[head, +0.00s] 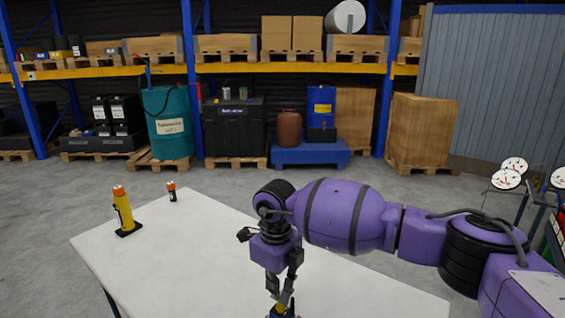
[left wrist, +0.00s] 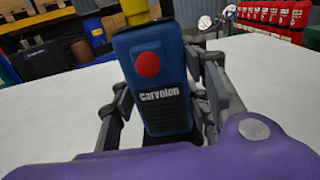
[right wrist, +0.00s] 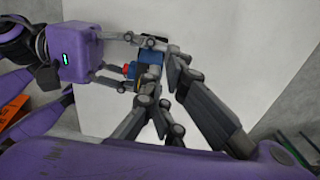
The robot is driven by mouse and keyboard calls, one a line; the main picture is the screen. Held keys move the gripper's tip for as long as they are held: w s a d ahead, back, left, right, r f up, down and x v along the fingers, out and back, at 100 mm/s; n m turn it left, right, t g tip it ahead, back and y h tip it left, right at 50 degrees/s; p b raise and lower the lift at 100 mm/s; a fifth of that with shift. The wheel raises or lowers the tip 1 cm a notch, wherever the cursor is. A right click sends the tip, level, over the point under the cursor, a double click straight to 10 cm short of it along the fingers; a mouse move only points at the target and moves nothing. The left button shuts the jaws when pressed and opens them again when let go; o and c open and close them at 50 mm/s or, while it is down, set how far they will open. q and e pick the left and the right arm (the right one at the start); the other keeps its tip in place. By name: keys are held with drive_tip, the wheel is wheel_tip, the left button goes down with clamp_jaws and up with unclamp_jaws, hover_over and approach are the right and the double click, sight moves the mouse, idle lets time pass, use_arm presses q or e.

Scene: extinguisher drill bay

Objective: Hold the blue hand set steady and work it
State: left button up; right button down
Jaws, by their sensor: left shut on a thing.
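The blue hand set (left wrist: 155,75) stands between the fingers of my left gripper (left wrist: 165,100), which is shut on its sides. It has a red button and a dark ribbed panel with white lettering on the near face; a yellow part (left wrist: 135,12) shows at its top. In the right wrist view the set (right wrist: 150,58) is partly hidden by fingers, and its red button shows at left. My right gripper (right wrist: 163,82) is close at the set; whether its fingertips touch it is unclear. In the head view the right gripper (head: 280,298) points down at the bottom edge.
On the white table (head: 190,255) stand a yellow, orange-topped device (head: 122,210) on a black base and a small orange-and-black item (head: 172,191). The table's left part is otherwise clear. Shelving, a teal drum (head: 168,123) and crates stand behind. Red extinguishers (left wrist: 285,15) show at the back right.

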drive_tip(key=shift+w+a+r, duration=0.15)
drive_tip(key=shift+r, duration=0.3)
wheel_tip(320, 180, up, 5)
drive_tip(key=shift+r, duration=0.1)
drive_tip(key=shift+s+a+f, duration=0.2)
drive_tip(key=shift+s+f, duration=0.1)
drive_tip(key=shift+f, duration=0.65)
drive_tip(key=shift+s+a+f, duration=0.15)
drive_tip(key=shift+s+f, duration=0.15)
drive_tip(key=shift+f, duration=0.7)
drive_tip(key=shift+s+a+f, duration=0.2)
drive_tip(key=shift+s+f, duration=0.1)
drive_tip(key=shift+f, duration=0.65)
drive_tip(key=shift+s+f, duration=0.1)
drive_tip(key=shift+f, duration=0.1)
